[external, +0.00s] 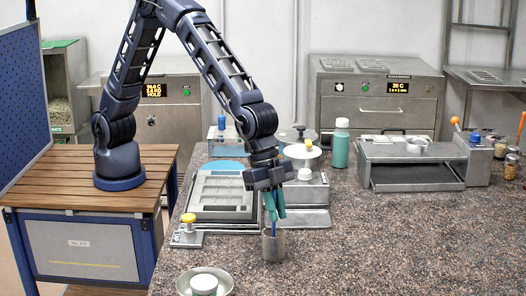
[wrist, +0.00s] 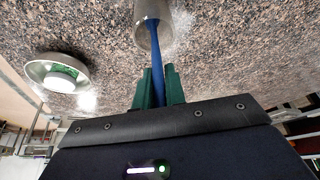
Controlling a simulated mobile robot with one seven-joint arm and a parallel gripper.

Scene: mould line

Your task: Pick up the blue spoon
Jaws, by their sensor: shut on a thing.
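The blue spoon (wrist: 156,55) stands with its lower end inside a grey metal cup (wrist: 141,12) in the wrist view. In the external view the cup (external: 273,245) stands upright on the speckled counter, with the blue spoon's shaft (external: 273,226) rising from it. My gripper (external: 274,207), with green fingers, is just above the cup. In the wrist view my gripper (wrist: 158,78) is shut on the spoon's upper shaft, one finger on each side. The spoon's lower end is hidden in the cup.
A metal bowl with a white round piece (external: 204,284) sits at the front left of the cup. A grey mould tray (external: 222,196) and a yellow-knobbed block (external: 187,232) lie to the left. A green bottle (external: 340,146) stands behind.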

